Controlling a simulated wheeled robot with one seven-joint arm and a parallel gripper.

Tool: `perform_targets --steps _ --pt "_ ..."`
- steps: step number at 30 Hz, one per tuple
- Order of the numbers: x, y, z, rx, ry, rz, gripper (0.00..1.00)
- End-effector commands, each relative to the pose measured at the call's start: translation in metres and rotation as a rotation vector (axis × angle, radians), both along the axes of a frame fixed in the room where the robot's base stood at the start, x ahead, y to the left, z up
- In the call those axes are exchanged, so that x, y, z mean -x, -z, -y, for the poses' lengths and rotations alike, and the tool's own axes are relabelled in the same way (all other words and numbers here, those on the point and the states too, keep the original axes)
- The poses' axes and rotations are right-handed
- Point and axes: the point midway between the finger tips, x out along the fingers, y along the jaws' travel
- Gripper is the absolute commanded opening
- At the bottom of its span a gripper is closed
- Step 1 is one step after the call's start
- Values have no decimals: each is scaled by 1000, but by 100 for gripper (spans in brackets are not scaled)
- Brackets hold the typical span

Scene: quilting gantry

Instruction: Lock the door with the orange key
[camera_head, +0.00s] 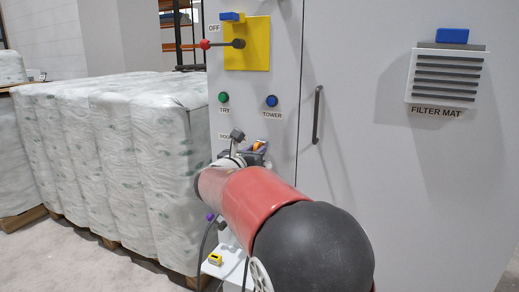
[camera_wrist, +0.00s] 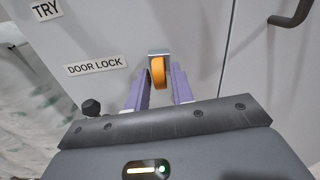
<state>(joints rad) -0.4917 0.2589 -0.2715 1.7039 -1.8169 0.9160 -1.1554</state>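The orange key (camera_wrist: 158,71) stands upright in the wrist view, in front of a grey metal lock plate (camera_wrist: 152,53) on the cabinet, right of the DOOR LOCK label (camera_wrist: 95,66). The key's shaft and any keyhole are hidden. In the head view my gripper (camera_head: 256,150) is at the cabinet front, with a little orange of the key (camera_head: 259,144) showing. The cabinet door (camera_head: 350,150) looks flush with its frame.
A vertical door handle (camera_head: 317,115) is right of the lock. Above are green (camera_head: 223,97) and blue (camera_head: 271,101) buttons and a yellow switch plate (camera_head: 247,50) with a red-tipped lever. Wrapped rolls (camera_head: 125,150) stand close on the left.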

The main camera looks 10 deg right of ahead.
Motion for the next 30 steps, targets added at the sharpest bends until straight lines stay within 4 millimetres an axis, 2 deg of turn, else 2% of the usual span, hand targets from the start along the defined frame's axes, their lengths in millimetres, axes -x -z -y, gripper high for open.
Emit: perform_targets --steps 1,3,13,26,28,30 --pt "0 0 0 -1 0 1 30" --pt "0 0 0 -1 0 1 37" --pt "4 1 -4 -3 -2 1 37" --pt "55 1 -43 -3 -3 1 37" --pt "61 1 -44 -14 2 3 37" --pt "70 4 -34 -67 25 6 37"
